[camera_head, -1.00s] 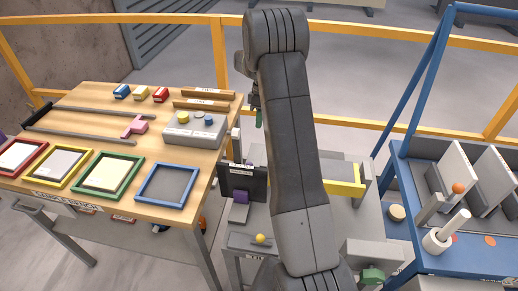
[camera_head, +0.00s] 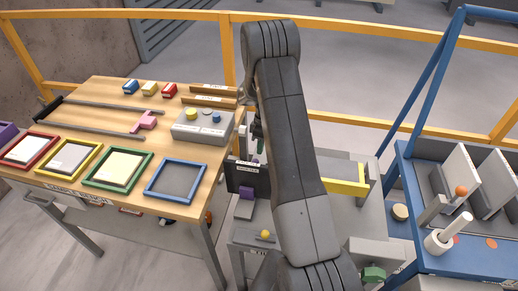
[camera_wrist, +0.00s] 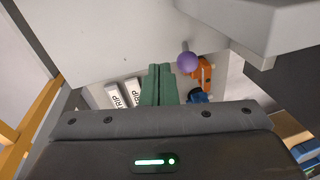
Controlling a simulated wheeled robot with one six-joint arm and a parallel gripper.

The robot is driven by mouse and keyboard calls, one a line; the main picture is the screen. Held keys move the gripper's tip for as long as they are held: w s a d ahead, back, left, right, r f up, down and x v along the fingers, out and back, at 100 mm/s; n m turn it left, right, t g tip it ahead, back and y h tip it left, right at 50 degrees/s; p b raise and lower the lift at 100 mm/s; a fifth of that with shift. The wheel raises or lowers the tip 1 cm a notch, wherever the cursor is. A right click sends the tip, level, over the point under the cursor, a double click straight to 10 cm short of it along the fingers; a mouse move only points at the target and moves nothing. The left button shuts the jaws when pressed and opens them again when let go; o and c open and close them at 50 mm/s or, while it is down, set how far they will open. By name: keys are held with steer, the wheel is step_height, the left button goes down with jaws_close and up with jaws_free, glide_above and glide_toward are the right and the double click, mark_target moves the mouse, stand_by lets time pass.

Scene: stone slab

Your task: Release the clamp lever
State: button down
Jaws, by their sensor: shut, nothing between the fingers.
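A lever with a purple ball knob (camera_wrist: 187,62) and a short grey stem shows in the wrist view, beside an orange part (camera_wrist: 203,75) and a blue part (camera_wrist: 199,96). I take it for the clamp lever, though no label confirms this. My gripper's green fingers (camera_wrist: 158,82) are together and empty, to the left of the knob and apart from it in the picture. The depth between them is unclear.
A grey overhang (camera_wrist: 240,22) is close at the upper right. The wooden bench (camera_head: 110,95) stands left, a blue-framed station (camera_head: 440,185) right. A yellow rail (camera_head: 330,120) runs behind.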

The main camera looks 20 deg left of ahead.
mark_target(257, 160)
steer(key=shift+s+f, duration=0.35)
steer(key=shift+s, duration=0.35)
steer(key=shift+s+b, duration=0.15)
steer(key=shift+b, duration=0.2)
steer(key=shift+s+d+r+t+b, duration=0.1)
steer(key=shift+s+t+b, duration=0.1)
steer(key=shift+t+b, duration=0.1)
steer(key=shift+s, duration=0.1)
steer(key=s+t+b, duration=0.1)
steer(key=b, duration=0.1)
steer(key=s+t+b, duration=0.1)
steer(key=b, duration=0.2)
steer(key=shift+d+y, duration=0.25)
steer(key=shift+y, duration=0.15)
steer(key=shift+s+d+r+t+b, duration=0.2)
steer(key=shift+s+t+b, duration=0.3)
steer(key=shift+t+b, duration=0.25)
steer(key=shift+s+d+r+b, duration=0.1)
steer(key=shift+s+b, duration=0.2)
steer(key=shift+s, duration=0.2)
steer(key=shift+s+d+r+b, duration=0.1)
steer(key=shift+s+b, duration=0.15)
steer(key=shift+s, duration=0.25)
